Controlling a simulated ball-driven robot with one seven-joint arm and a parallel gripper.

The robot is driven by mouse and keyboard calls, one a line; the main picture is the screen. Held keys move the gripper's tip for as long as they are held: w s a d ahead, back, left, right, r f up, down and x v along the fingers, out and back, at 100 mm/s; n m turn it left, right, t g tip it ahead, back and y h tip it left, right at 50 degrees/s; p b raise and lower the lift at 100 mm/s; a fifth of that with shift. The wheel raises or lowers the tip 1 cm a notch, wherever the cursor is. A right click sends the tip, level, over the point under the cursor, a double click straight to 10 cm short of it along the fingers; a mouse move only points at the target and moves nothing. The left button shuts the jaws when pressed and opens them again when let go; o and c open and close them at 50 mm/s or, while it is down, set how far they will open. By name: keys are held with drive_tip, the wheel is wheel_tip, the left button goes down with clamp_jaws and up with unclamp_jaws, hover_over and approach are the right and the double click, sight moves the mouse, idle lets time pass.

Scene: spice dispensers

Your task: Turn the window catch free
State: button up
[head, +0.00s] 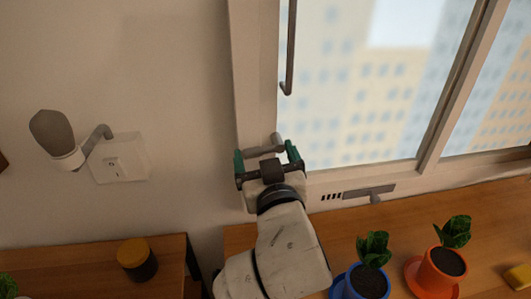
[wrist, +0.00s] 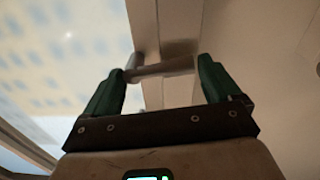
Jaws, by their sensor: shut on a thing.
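The window catch (head: 277,140) looks to be the short grey bar at the lower left corner of the window frame. It also shows in the wrist view (wrist: 165,68), lying crosswise between my fingers. My gripper (head: 267,156) has green fingers, one at each end of the bar, shut on it lengthwise. In the wrist view my gripper (wrist: 160,85) has both fingertips touching or very close to the bar ends. The bar's mount on the frame is partly hidden in the head view.
Potted plants in blue (head: 367,282) and orange (head: 440,268) pots stand on the sill at right. A wall lamp (head: 55,138) and yellow-lidded jar (head: 137,260) are at left.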

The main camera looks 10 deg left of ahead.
drive_tip(key=shift+w+d+f+n+p, duration=0.1)
drive_tip(key=shift+d+f+n+p, duration=0.4)
drive_tip(key=shift+n+p, duration=1.8)
drive_tip(key=shift+w+d+f+n+p, duration=0.1)
drive_tip(key=shift+d+f+n+p, duration=0.55)
drive_tip(key=shift+n, duration=2.7)
drive_tip(key=shift+w+d+f+n+p, duration=0.15)
drive_tip(key=shift+f+n+p, duration=0.4)
drive_tip(key=shift+n+p, duration=1.95)
drive_tip(key=shift+d+f+n+b, duration=0.1)
drive_tip(key=shift+d+n+b, duration=0.05)
drive_tip(key=shift+n+b, duration=0.25)
drive_tip(key=o, duration=1.2)
drive_tip(key=v, duration=1)
drive_tip(key=shift+s+b, duration=0.35)
drive_tip(key=shift+s, duration=0.05)
drive_tip(key=shift+d, duration=0.1)
